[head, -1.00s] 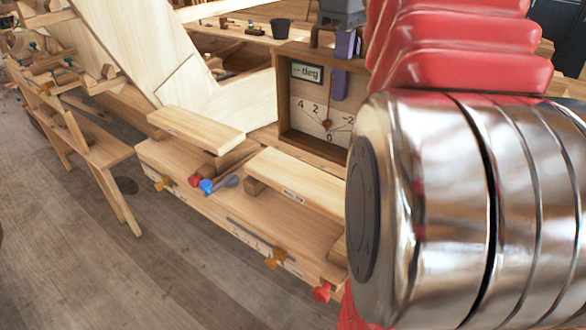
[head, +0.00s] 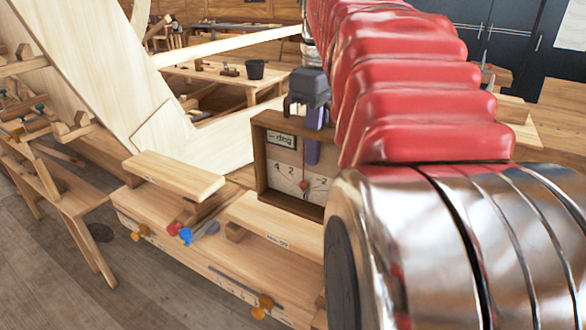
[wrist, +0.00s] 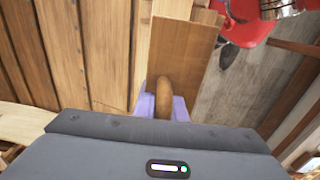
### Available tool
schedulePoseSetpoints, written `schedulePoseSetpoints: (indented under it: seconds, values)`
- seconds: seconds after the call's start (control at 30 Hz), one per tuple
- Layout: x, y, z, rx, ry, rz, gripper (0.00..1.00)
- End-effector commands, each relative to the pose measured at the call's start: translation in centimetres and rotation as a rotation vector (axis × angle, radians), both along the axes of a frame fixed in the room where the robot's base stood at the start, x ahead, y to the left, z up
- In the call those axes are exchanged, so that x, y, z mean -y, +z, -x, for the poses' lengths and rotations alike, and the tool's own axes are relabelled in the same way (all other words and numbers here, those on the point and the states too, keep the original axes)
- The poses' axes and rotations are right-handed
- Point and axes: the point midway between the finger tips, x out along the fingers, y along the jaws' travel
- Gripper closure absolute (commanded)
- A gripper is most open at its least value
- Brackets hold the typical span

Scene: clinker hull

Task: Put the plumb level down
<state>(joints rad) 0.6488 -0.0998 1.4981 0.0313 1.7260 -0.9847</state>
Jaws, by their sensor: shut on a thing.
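The plumb level is a wooden box (head: 259,160) with a pale dial, a "deg" plate and a red needle; it stands roughly upright in the head view. My gripper (head: 313,150) is at its top, with purple fingers and a dark grey body. In the wrist view my gripper (wrist: 163,107) is shut on the level's rounded brown handle (wrist: 163,88), one purple finger on each side. The level's flat wooden top (wrist: 185,50) shows beyond the handle. The level's lower right is hidden by my arm, and I cannot tell whether its base touches anything.
A low wooden bench (head: 165,222) with raised boards (head: 175,174) and coloured knobs lies left of and in front of the level. Pale hull planking (head: 85,70) rises behind. A table with a black bucket (head: 255,69) stands farther back. Floor (head: 60,285) is clear at lower left.

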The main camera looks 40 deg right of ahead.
Motion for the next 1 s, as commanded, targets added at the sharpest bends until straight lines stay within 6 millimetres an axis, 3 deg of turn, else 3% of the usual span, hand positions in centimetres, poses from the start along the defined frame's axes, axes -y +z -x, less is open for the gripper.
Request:
schedulePoseSetpoints:
  seconds: [0.47,0.8,1.0]
  values:
    - [0.0,-1.1,0.0,0.002,0.001,0.002,1.00]
    - [-0.1,-4.6,0.0,0.000,0.002,0.000,1.00]
    - [-0.1,-5.1,-0.1,0.002,0.002,0.002,1.00]
